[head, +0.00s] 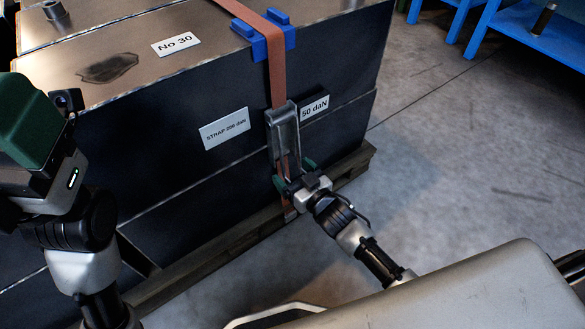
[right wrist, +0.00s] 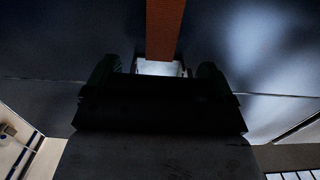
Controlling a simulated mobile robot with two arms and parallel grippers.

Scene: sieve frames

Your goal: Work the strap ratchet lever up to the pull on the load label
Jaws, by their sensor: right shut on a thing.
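The metal strap ratchet (head: 284,133) hangs on the dark side of the crate, on an orange-brown strap (head: 277,75). My right gripper (head: 294,178) is at its lower end, shut on the ratchet lever, with green fingers on either side. In the right wrist view, a bright metal part (right wrist: 160,68) shows between the dark fingers below the strap; the lever's exact angle is hard to tell. A white label (head: 225,128) left of the ratchet reads "STRAP 200 daN". Another label (head: 314,107) right beside it reads "50 daN". My left gripper (head: 28,122) is at the left edge; its jaw gap is hidden.
A blue corner protector (head: 264,36) sits under the strap at the crate's top edge. A "No 30" label (head: 175,44) lies on the crate top. The crate stands on a wooden pallet (head: 225,248). Concrete floor (head: 460,150) is clear to the right; blue stands (head: 483,30) are beyond.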

